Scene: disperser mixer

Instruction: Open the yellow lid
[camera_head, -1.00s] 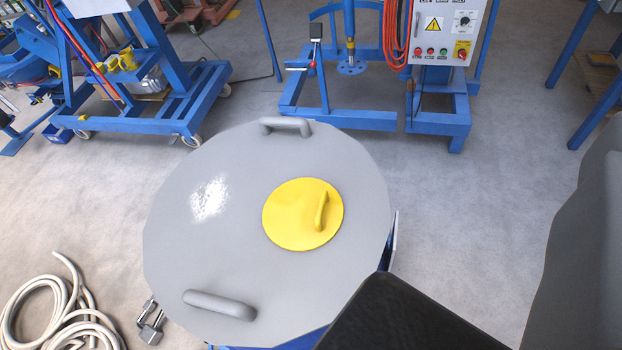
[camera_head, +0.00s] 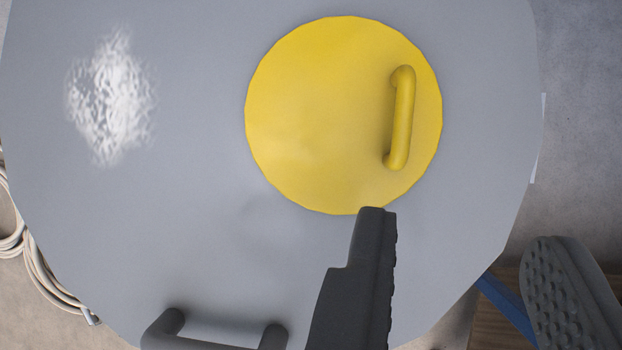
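The yellow lid (camera_head: 310,120) is a flat round disc lying on the large grey round cover (camera_head: 190,220). Its yellow handle (camera_head: 402,118) stands up near the lid's right edge and runs nearly up and down in the picture. My gripper (camera_head: 450,225) enters from the bottom right. One dark finger points up, its tip at the lid's lower edge in the picture; the other, with a studded pad, is far to the right. The fingers are wide apart with nothing between them. The handle is beyond the fingertips and not held. I cannot tell the finger's height above the cover.
A grey handle (camera_head: 215,338) of the large cover stands at the bottom, left of my finger. A coiled pale hose (camera_head: 45,270) lies on the floor at the left. A blue frame part (camera_head: 505,305) shows below the cover at the right. The cover's left side is clear.

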